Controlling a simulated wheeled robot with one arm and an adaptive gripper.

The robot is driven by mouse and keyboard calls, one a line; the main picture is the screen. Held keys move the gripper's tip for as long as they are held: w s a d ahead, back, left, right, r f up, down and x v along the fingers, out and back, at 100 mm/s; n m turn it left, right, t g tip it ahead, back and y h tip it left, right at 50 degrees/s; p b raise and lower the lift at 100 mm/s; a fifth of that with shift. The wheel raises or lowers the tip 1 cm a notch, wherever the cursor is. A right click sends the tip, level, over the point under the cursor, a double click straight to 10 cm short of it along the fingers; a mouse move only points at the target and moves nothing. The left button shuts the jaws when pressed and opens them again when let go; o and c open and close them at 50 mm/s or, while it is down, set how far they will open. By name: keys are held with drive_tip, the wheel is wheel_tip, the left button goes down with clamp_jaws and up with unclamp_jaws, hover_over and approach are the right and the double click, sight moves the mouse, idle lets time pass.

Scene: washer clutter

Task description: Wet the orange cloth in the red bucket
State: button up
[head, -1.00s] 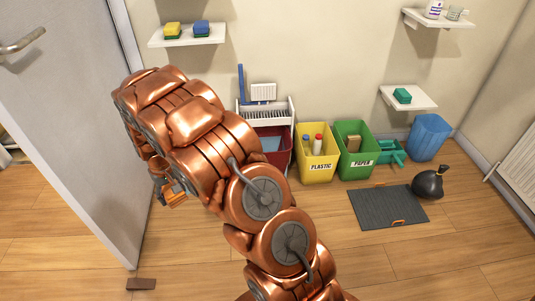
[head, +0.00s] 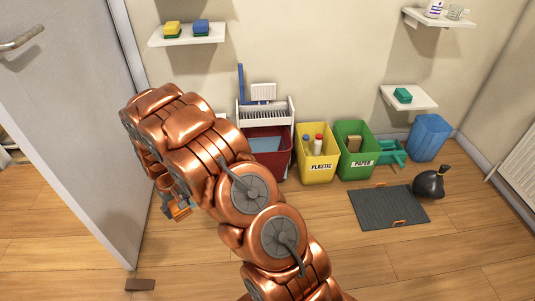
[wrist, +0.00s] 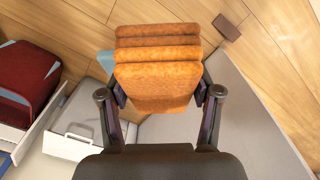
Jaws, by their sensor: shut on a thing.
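The orange cloth (wrist: 158,75) is folded in layers and held between the two fingers of my gripper (wrist: 160,93) in the wrist view. In the head view my gripper (head: 178,208) is partly hidden by my arm, with a bit of the orange cloth (head: 181,211) showing. The red bucket (head: 284,163) stands against the back wall, with a pale blue surface inside and a white wringer on it. The cloth is left of the bucket and apart from it. A red part, apparently the bucket (wrist: 27,80), shows at the left of the wrist view.
The yellow plastic bin (head: 317,168) and green paper bin (head: 356,165) stand right of the bucket. The grey door (head: 75,120) is close at left. A dark mat (head: 388,208) and black bag (head: 429,183) lie at right. A brown block (head: 140,284) lies on the floor.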

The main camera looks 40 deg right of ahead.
wheel_tip(320, 180, down, 10)
drive_tip(key=b, duration=0.1)
idle(0.9)
drive_tip(key=shift+r, duration=0.15)
idle(0.8)
